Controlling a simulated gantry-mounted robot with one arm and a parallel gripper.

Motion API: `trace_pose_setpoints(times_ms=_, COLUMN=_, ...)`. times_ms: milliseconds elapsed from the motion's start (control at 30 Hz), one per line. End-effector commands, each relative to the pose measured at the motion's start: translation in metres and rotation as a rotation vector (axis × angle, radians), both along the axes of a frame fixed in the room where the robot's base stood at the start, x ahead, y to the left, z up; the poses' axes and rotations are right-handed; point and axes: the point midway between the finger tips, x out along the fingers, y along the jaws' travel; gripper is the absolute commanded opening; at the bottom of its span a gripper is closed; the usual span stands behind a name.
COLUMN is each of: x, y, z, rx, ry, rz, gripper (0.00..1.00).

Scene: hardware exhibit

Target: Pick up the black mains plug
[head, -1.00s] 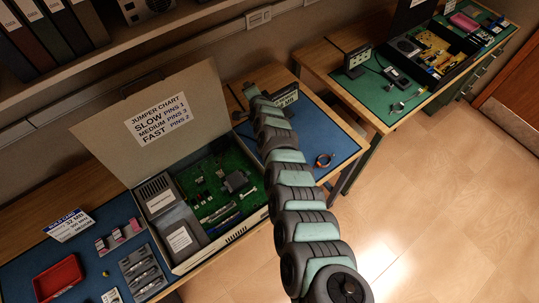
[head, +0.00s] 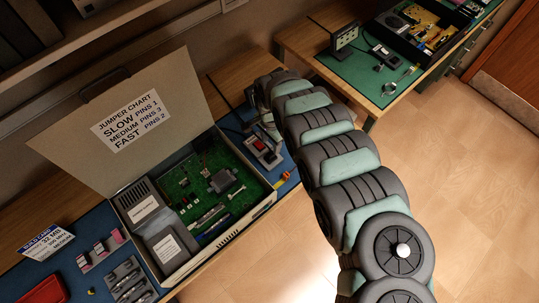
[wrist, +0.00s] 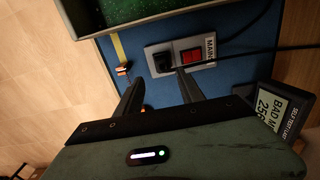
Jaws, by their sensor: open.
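A black cable runs off to the right over the blue mat. My gripper (wrist: 160,74) is open and empty, with its two dark fingers apart. In the wrist view the plug appears between and just beyond the fingertips; I cannot tell the remaining distance. In the head view the socket strip (head: 254,152) lies on the blue mat just right of the open computer case. My arm hides part of that area and my fingers are not clear there.
The open computer case (head: 262,196) with its raised lid stands left of the strip. A display sign (wrist: 272,105) stands close at the right in the wrist view. An orange-and-yellow wrist strap (wrist: 122,71) lies by the mat's edge. A green-mat bench (head: 355,75) is behind.

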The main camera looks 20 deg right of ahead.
Motion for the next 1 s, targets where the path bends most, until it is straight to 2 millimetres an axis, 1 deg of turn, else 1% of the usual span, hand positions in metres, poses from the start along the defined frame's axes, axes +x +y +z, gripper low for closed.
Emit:
trace_pose_setpoints(times_ms=33, x=0.0, y=0.002, z=-0.008, rx=0.004, ry=-0.001, rz=-0.001, gripper=0.45)
trace_pose_setpoints(times_ms=133, x=0.0, y=0.003, z=-0.018, rx=0.004, ry=0.0, rz=0.001, gripper=0.45)
trace_pose_setpoints(times_ms=433, x=0.002, y=0.0, z=-0.03, rx=0.002, ry=-0.005, rz=0.0, gripper=0.45)
trace_pose_setpoints(times_ms=567, x=0.003, y=0.003, z=-0.045, rx=0.004, ry=-0.004, rz=0.002, gripper=0.45)
trace_pose_setpoints(times_ms=800, x=0.003, y=0.002, z=-0.069, rx=0.003, ry=-0.002, rz=0.001, gripper=0.45)
trace_pose_setpoints(times_ms=1000, x=0.002, y=-0.001, z=-0.075, rx=-0.001, ry=-0.001, rz=0.0, gripper=0.45)
